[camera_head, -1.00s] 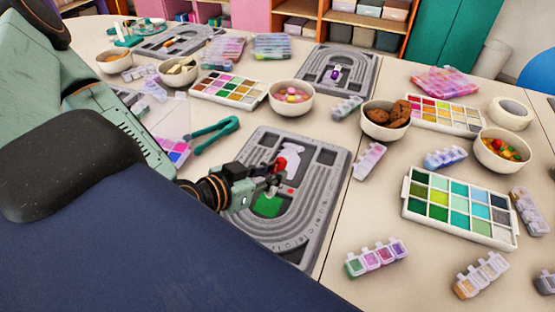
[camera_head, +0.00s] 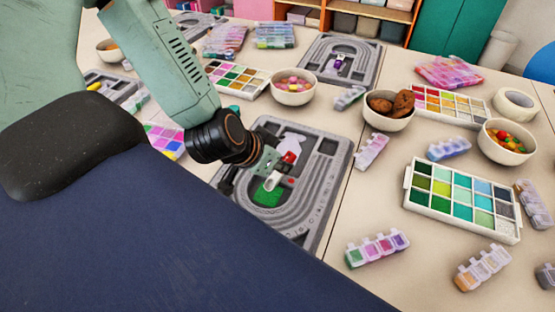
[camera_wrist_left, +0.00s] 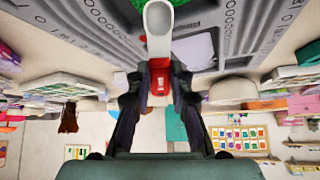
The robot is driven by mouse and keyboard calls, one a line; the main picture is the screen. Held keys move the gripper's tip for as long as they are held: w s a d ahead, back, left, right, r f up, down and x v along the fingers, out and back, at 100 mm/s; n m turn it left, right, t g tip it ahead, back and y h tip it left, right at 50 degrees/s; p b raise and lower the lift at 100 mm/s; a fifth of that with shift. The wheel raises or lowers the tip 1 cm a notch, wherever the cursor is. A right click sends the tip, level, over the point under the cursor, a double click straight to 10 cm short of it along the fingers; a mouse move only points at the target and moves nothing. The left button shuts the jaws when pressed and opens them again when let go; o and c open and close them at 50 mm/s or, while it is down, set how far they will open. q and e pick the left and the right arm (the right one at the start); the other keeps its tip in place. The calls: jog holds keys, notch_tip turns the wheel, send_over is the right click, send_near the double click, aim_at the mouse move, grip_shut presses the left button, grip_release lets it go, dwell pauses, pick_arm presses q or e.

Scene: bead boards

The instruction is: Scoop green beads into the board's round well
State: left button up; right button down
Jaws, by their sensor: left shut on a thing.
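The grey bead board (camera_head: 318,212) lies on the table with curved grooves. A patch of green beads (camera_head: 267,196) fills a pocket in its near part; the beads also show at the top edge of the wrist view (camera_wrist_left: 115,25). My left gripper (camera_head: 270,163) is over the board beside that patch. It is shut on a scoop with a red handle and a white bowl (camera_wrist_left: 158,22). My arm partly hides the board. My right gripper is not in view.
Right of the board stand a green-toned bead tray (camera_head: 410,205) and several small lidded bead boxes, one nearby (camera_head: 377,249). Behind are a bowl of pink beads (camera_head: 293,98), a bowl of brown lumps (camera_head: 388,122) and another board (camera_head: 364,78).

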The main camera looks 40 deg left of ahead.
aim_at(291, 153)
pick_arm(q)
jog(key=shift+w+d+f+g, duration=0.1)
jog(key=shift+w+f+g, duration=0.1)
jog(key=shift+w+g, duration=0.25)
jog(key=shift+w+d+f+g+y, duration=0.1)
jog(key=shift+w+f+g+y, duration=0.1)
jog(key=shift+g, duration=0.3)
jog(key=shift+w+d+f+g+y, duration=0.1)
jog(key=shift+w+g, duration=0.1)
jog(key=shift+g, duration=0.25)
jog(key=shift+w+a+g+p, duration=0.15)
jog(key=shift+g+p, duration=0.35)
jog(key=shift+p, duration=0.7)
jog(key=g+p, duration=0.1)
jog(key=p, duration=0.1)
jog(key=shift+w+f+p, duration=0.25)
jog(key=shift+w+p, duration=0.1)
jog(key=shift+p, duration=0.05)
jog(key=shift+g+p, duration=0.3)
jog(key=shift+p, duration=0.45)
jog(key=r+p, duration=0.1)
jog(key=p, duration=0.7)
jog(key=shift+w+r+g, duration=0.35)
jog(key=shift+g, duration=0.05)
jog(key=w+r+p, duration=0.1)
jog(key=p, duration=0.9)
jog(key=shift+r+g+y, duration=0.25)
jog(key=shift+g+y, duration=0.05)
jog(key=shift+s+p, duration=0.15)
jog(key=shift+p, duration=1.35)
